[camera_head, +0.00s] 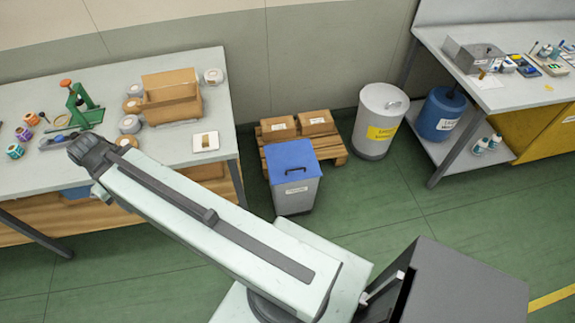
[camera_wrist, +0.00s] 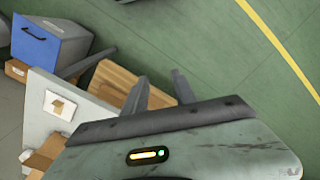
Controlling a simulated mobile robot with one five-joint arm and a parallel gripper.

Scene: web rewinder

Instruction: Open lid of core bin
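A grey bin (camera_head: 293,196) with a flat blue lid (camera_head: 291,156) and a dark handle stands on the floor between the two tables. Its lid is shut, and the small front label is too small to read. In the wrist view the bin's blue lid (camera_wrist: 32,46) and handle show at the upper left. My gripper (camera_wrist: 158,83) shows two dark fingers standing apart with nothing between them. It is well away from the bin. In the head view my arm's dark end is over the left table, and the fingers cannot be made out.
A wooden pallet (camera_head: 331,145) with two cardboard boxes is behind the bin. The left table (camera_head: 215,105) holds rolls and a box. Green floor is clear right of the bin.

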